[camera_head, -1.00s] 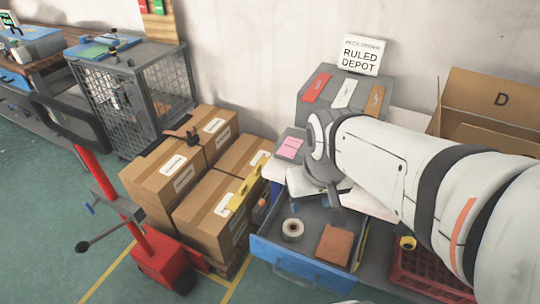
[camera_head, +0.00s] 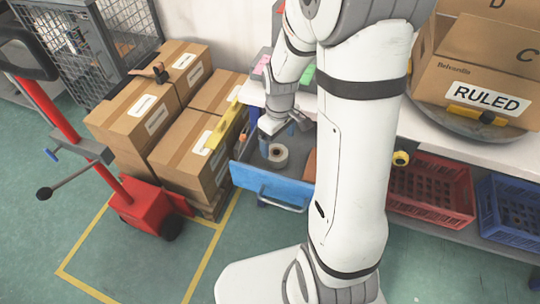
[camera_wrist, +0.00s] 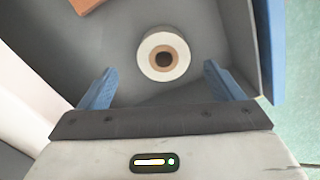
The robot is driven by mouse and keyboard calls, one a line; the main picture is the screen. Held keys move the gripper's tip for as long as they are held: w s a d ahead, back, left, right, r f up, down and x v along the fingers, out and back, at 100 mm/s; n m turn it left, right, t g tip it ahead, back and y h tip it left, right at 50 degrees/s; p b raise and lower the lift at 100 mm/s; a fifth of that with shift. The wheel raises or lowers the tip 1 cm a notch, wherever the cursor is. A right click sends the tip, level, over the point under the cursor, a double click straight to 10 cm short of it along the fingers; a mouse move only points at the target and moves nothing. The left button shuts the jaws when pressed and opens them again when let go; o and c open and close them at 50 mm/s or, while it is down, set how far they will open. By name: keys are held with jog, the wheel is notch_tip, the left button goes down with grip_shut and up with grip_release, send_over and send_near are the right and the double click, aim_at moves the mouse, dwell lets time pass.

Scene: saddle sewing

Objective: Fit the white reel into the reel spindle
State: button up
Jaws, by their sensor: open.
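The white reel (camera_head: 277,155), a short roll with a brown core, lies in an open blue-fronted drawer (camera_head: 275,186). In the wrist view, the reel (camera_wrist: 150,68) has its round end and dark centre hole facing the camera. My gripper (camera_head: 281,132) is above the drawer, close to the reel. In the wrist view, the blue fingers of my gripper (camera_wrist: 160,70) are spread apart and empty, with the reel beyond and roughly between their tips. I cannot make out the reel spindle in either view.
A brown block (camera_wrist: 86,4) lies in the drawer. Cardboard boxes (camera_head: 170,110) are stacked left of it, with a red pallet jack (camera_head: 148,205) beside them. Red (camera_head: 430,190) and blue (camera_head: 510,208) crates stand under the table. The drawer walls surround the reel.

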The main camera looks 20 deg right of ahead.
aim_at(276, 152)
jog(key=f, duration=0.3)
jog(key=f+b, duration=0.1)
jog(key=f, duration=0.1)
jog(key=shift+a+f, duration=0.25)
jog(key=shift+f, duration=0.1)
jog(key=c, duration=1.1)
